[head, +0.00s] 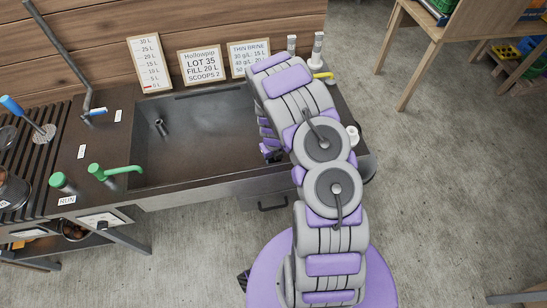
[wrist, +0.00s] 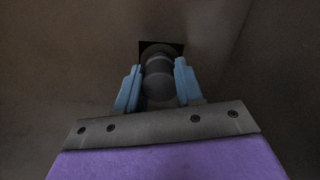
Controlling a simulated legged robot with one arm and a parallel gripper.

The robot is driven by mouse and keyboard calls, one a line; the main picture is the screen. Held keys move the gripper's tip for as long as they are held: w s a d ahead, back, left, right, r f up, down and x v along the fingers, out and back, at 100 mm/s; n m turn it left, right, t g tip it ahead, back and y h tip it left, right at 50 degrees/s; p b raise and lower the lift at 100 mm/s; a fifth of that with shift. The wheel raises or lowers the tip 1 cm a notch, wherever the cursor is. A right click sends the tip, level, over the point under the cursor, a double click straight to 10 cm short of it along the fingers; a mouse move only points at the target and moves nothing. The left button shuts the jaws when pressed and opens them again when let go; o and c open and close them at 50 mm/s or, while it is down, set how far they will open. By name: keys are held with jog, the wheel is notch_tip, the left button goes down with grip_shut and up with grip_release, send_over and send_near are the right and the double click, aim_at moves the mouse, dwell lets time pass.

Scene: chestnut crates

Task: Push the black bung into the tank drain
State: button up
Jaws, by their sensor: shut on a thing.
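In the wrist view my gripper (wrist: 157,85) has its two blue fingers shut on the dark, rounded black bung (wrist: 158,68). Just beyond the bung is a darker square patch (wrist: 177,47) on the tank surface, which looks like the drain. The bung covers most of it, so I cannot tell whether the bung touches it or is inside it. In the head view the dark tank (head: 205,176) is set in the bench. My arm reaches over its right end and hides the bung, the drain and most of my gripper there.
A small dark cylinder (head: 160,128) is in the tank's left part. A green tap (head: 115,171) stands at the left front edge, and a blue-tipped spout (head: 96,111) at the left back. Signs (head: 200,64) line the back.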

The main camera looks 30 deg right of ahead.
jog(key=shift+f+b, duration=0.3)
jog(key=shift+f, duration=0.25)
jog(key=o, duration=1.2)
jog(key=shift+r+p, duration=2)
jog(key=shift+r, duration=6.7)
